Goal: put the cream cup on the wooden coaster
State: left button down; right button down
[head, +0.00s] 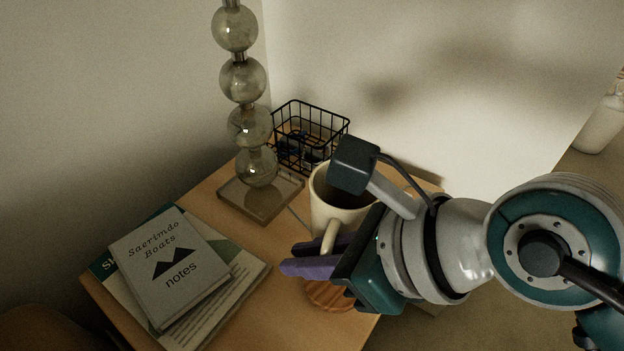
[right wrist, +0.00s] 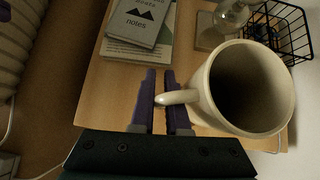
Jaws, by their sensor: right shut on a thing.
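The cream cup (head: 325,212) is upright near the right part of the small wooden table, dark inside. It also shows in the right wrist view (right wrist: 206,104), with its handle between the purple fingers. My right gripper (head: 300,258) is shut on that handle. The wooden coaster (head: 328,295) lies on the table below the fingers and in front of the cup, partly hidden by my gripper. It does not show in the right wrist view. Whether the cup's base touches the table is hidden. My left gripper is not in view.
A glass-ball lamp (head: 243,80) on a square base stands behind the cup. A black wire basket (head: 318,125) is at the table's back corner. A grey notes book (head: 170,262) lies on other printed matter at the left. The table front (head: 262,318) is bare.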

notch_tip(320, 180, down, 7)
jog(key=b, duration=0.2)
jog(key=shift+b, duration=0.3)
jog(key=shift+f+b, duration=1.2)
jog(key=shift+f, duration=0.9)
jog(key=shift+f, duration=0.25)
jog(key=c, duration=0.9)
grip_release()
jog(key=shift+r, duration=0.1)
